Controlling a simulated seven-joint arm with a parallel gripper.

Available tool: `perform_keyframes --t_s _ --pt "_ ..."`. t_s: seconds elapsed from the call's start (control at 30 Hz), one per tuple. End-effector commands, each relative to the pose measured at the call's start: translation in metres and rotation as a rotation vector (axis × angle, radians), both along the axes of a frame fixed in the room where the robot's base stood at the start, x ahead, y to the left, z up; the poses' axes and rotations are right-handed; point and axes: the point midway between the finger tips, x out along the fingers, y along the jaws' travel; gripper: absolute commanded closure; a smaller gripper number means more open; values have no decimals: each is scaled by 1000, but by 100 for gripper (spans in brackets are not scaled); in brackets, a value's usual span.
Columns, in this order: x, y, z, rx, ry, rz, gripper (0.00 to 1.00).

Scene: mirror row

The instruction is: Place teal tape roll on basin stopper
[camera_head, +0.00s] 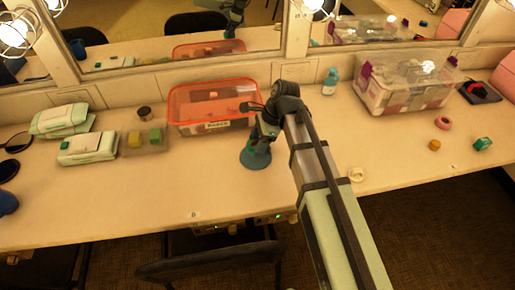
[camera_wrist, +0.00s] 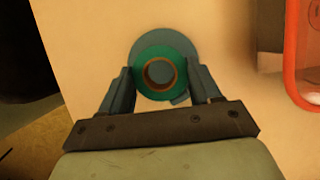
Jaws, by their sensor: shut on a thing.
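My gripper (camera_wrist: 161,80) is shut on the teal tape roll (camera_wrist: 160,53), a green ring with a tan-brown core, seen from above between the two fingers in the wrist view. The basin stopper (camera_wrist: 158,36) is a blue-grey disc directly beneath the roll; its far edge shows beyond the ring. In the head view the stopper (camera_head: 254,161) lies on the counter, with my gripper (camera_head: 257,142) pointing down just above it. My gripper largely hides the roll there. I cannot tell whether the roll touches the stopper.
A red-rimmed clear bin (camera_head: 213,124) stands close behind left of my gripper; its rim (camera_wrist: 290,60) also shows in the wrist view. A teal bottle (camera_head: 330,82), a clear tub (camera_head: 400,101) and small rolls (camera_head: 443,123) lie rightward. Wipe packs (camera_head: 88,148) stand left. Mirrors line the back.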

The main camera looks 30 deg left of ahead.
Motion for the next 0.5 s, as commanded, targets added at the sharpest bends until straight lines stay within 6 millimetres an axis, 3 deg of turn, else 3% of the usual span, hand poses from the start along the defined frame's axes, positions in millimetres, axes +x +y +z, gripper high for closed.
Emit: perform_keyframes --t_s 0.3,0.5 --pt "0 0 -32 -2 0 -1 67" --pt "0 0 -36 0 -1 0 67"
